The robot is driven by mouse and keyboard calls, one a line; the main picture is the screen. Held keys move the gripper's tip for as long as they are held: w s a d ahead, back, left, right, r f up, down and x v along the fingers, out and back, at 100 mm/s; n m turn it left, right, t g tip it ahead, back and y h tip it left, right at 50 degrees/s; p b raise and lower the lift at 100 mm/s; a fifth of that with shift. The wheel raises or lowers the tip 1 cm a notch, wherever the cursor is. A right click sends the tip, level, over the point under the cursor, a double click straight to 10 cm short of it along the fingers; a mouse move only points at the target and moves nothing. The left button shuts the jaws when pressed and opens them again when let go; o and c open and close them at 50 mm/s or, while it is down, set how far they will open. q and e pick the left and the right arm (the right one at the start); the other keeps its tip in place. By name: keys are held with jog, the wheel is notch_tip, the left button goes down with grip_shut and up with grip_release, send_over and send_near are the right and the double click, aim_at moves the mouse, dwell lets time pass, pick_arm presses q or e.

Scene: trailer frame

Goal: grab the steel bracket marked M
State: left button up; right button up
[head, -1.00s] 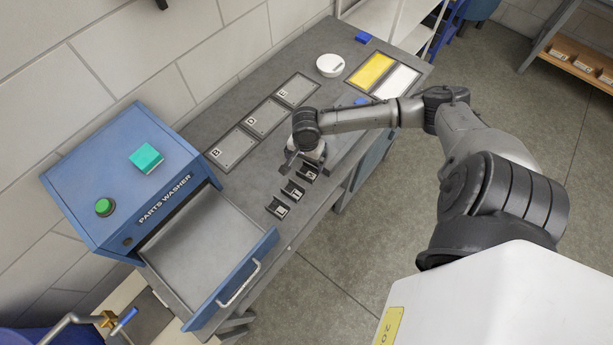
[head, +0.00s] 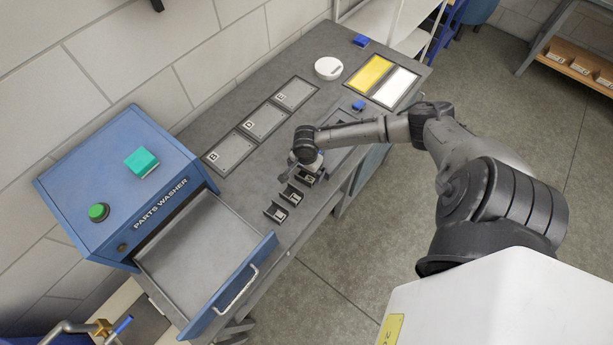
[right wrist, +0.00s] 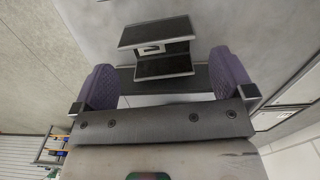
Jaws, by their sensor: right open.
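Several-sided dark steel brackets stand in a row on the bench: a near one (head: 275,211), a middle one (head: 291,195) and a far one (head: 307,177). Each has a small pale label, too small to read in the head view. My right gripper (head: 304,166) is low over the far bracket and partly hides it. In the right wrist view, the open purple-padded fingers (right wrist: 165,80) are empty, with a bracket (right wrist: 155,48) just beyond the gap between them. Its label's letter is not legible. My left gripper is out of view.
The blue parts washer (head: 125,185) stands at the left with its drawer (head: 262,250) pulled out near the brackets. Marked plates (head: 232,153), a white round device (head: 328,68) and yellow and white panels (head: 370,73) lie farther along the bench.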

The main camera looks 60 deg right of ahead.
aim_at(306, 176)
jog(key=shift+f, duration=2.1)
jog(key=shift+c, duration=0.3)
jog(key=c, duration=1)
